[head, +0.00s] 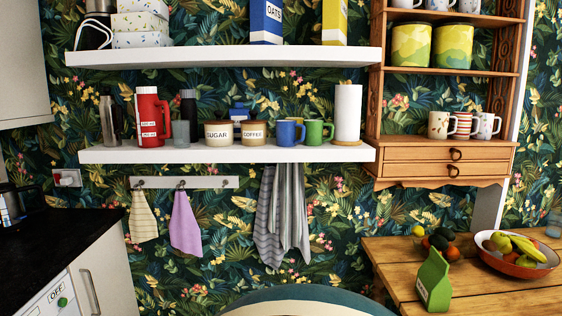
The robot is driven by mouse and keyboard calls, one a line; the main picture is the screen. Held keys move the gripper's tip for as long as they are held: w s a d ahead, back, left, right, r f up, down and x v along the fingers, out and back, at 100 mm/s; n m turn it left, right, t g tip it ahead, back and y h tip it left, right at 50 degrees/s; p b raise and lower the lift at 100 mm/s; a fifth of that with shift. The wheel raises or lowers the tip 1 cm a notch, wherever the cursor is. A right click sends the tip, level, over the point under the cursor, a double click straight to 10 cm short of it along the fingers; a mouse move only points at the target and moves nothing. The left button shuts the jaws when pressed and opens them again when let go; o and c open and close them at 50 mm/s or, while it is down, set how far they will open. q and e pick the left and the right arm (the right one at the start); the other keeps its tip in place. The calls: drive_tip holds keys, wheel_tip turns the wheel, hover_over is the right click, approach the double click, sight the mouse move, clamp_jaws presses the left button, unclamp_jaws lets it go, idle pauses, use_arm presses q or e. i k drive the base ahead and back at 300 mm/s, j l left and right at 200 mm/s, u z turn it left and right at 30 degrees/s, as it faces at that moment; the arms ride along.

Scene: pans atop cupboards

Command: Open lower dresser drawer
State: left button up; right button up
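A wooden wall dresser (376,100) hangs at the upper right in the head view. It has open shelves above and two thin stacked drawers at its bottom. Neither of my grippers is in view, and nothing touches the dresser's drawers.
Mugs (440,124) stand on the dresser shelf above the drawers. A wooden table (480,290) with a fruit bowl (518,268) and a green carton (434,281) lies below. A rounded teal and cream object (310,303) fills the bottom middle. White shelves (220,154) adjoin at left.

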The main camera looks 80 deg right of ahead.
sight(389, 170)
drive_tip(key=z, duration=3.45)
drive_tip(key=i+l+z, duration=0.25)
drive_tip(key=k+j, duration=0.1)
